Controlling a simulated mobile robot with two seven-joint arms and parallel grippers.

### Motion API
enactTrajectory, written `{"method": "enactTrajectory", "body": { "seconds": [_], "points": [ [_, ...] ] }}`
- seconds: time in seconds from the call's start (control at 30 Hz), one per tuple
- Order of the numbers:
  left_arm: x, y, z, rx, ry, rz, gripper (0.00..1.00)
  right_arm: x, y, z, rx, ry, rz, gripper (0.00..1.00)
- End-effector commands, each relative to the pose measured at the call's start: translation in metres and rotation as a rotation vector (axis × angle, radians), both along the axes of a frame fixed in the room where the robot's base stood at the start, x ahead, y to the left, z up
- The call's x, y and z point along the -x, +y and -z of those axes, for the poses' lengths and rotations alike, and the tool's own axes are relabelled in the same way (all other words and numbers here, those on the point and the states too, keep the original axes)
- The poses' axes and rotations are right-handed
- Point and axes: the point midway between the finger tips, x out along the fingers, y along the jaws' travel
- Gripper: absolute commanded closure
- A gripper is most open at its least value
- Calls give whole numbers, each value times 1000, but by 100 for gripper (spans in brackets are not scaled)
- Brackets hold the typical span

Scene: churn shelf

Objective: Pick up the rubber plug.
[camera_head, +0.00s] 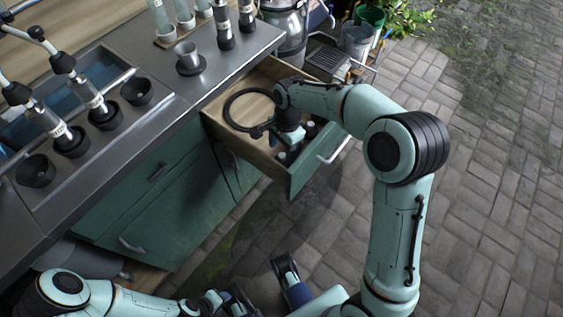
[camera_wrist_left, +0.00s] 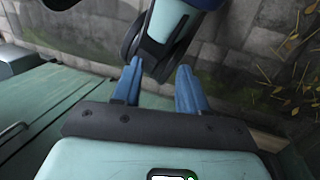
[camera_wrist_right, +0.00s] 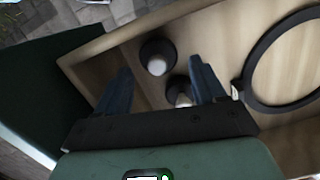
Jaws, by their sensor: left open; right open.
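Two dark round rubber pieces with pale centres lie in the open drawer in the right wrist view, a farther one (camera_wrist_right: 158,55) and a nearer one (camera_wrist_right: 179,92). Either may be the rubber plug; I cannot tell which. My right gripper (camera_wrist_right: 160,75) is open above the drawer; the farther piece shows between its blue fingers and the nearer one is partly hidden by the right finger. In the head view dark pieces (camera_head: 310,130) show beside the right gripper (camera_head: 287,148). My left gripper (camera_wrist_left: 157,80) is open and empty, low in front of the cabinet.
A large black ring (camera_head: 250,110) lies in the wooden drawer (camera_head: 226,133), left of my right gripper. A metal can (camera_head: 287,24) stands behind. The paved floor (camera_head: 490,170) at right is clear.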

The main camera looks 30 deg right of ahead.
Motion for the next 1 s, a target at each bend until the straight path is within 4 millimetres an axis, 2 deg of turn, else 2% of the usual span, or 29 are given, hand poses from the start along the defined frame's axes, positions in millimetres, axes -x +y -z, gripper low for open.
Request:
{"method": "enactTrajectory", "body": {
  "seconds": [0.17,0.4,0.73,0.77,0.8,0.87,0.9,1.0],
  "points": [
    [-5,3,6,-7,-14,-7,57,2,1,14,0,1,0,30],
    [-21,10,19,-28,-57,-24,57,5,5,49,0,2,-1,30],
    [-25,12,20,-32,-67,-28,57,4,6,55,0,-2,-1,30],
    [-25,12,20,-32,-67,-28,57,4,6,55,0,-2,-1,37],
    [-25,12,20,-32,-67,-28,57,4,6,55,0,-2,-1,50],
    [-25,12,20,-32,-67,-28,57,4,6,55,0,-2,-1,70],
    [-25,12,20,-32,-67,-28,57,4,6,55,0,-2,0,73],
    [-25,12,20,-32,-67,-28,57,4,6,55,0,-2,0,73]
  ]
}}
